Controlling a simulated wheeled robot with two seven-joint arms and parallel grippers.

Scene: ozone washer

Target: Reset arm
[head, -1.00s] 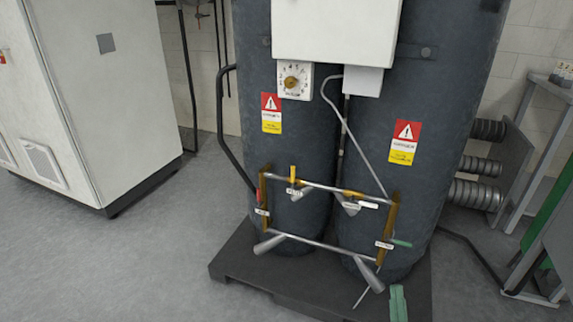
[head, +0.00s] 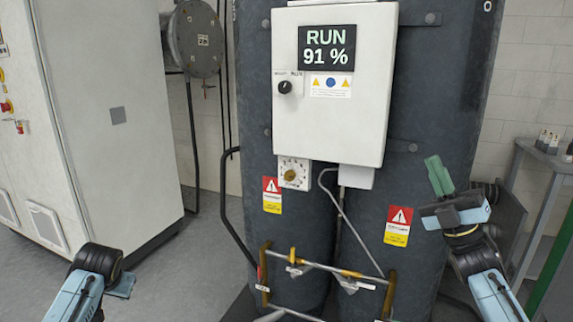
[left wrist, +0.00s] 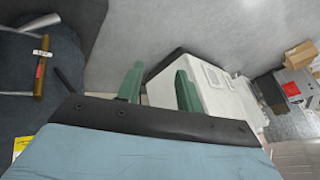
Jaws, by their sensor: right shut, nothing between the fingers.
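My right gripper (head: 438,176) is raised at the right in the head view, in front of the right dark tank's edge. Its green fingers are together, pointing up, with nothing visible between them. My left arm comes in at the lower left of the head view, its fingers not clearly shown there. In the left wrist view my left gripper (left wrist: 160,88) has its two green fingers apart and nothing between them. Both grippers appear clear of the equipment.
A white control box (head: 345,120) reading "RUN 91 %" hangs on two dark tanks (head: 440,90). A pipe frame with valves (head: 318,266) stands low in front. A white cabinet (head: 125,160) is at the left and a grey table (head: 550,155) at the right. Floor is free between cabinet and tanks.

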